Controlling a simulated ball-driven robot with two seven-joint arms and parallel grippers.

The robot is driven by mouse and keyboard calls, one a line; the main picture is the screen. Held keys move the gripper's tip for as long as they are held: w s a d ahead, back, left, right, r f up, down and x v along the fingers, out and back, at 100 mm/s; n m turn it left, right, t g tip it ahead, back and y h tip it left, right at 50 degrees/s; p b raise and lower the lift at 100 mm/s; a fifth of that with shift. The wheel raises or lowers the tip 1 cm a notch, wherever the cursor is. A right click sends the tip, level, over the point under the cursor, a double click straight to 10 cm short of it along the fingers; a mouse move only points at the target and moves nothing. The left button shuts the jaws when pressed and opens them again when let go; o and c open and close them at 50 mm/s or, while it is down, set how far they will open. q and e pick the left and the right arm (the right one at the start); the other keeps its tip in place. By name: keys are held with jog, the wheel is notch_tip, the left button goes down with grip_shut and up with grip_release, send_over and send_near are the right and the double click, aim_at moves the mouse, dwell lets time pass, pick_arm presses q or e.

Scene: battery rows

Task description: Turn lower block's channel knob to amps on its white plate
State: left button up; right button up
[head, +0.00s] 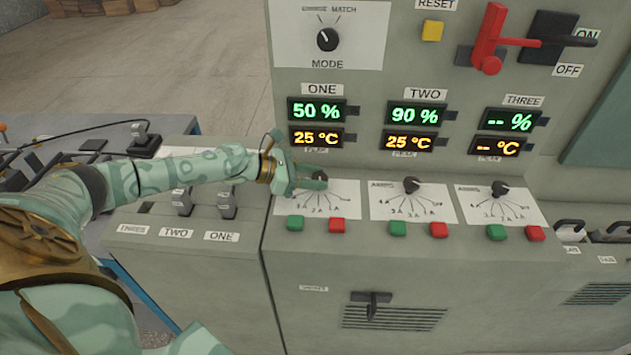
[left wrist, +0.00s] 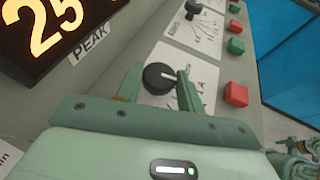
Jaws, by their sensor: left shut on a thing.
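Three white plates with amp marks and black knobs sit in a row on the lower slanted panel. My left gripper (head: 312,182) is at the left plate (head: 345,194), shut on its black knob (head: 321,175). In the left wrist view the knob (left wrist: 157,79) sits between my two fingers, and its white pointer line points right in the picture. Finer marks behind the fingers are hidden. The middle knob (head: 411,185) and right knob (head: 500,188) stand free on their plates. My right gripper is out of view.
Green and red buttons sit below each plate, such as the green button (head: 295,222) and red button (head: 337,225). Displays ONE (head: 317,110), TWO and THREE are above. A mode knob (head: 327,39) and red lever (head: 489,40) are higher. Grey switches (head: 227,202) stand left.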

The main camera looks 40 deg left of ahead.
pick_arm(q)
jog(key=shift+w+a+m+g+h+b, duration=0.1)
jog(key=shift+m+g+h+b, duration=0.45)
jog(key=shift+m+b, duration=0.25)
jog(key=o, duration=1)
jog(key=p+v, duration=0.4)
jog(key=v, duration=1.2)
jog(key=shift+a+p, duration=0.2)
jog(key=shift+p, duration=0.2)
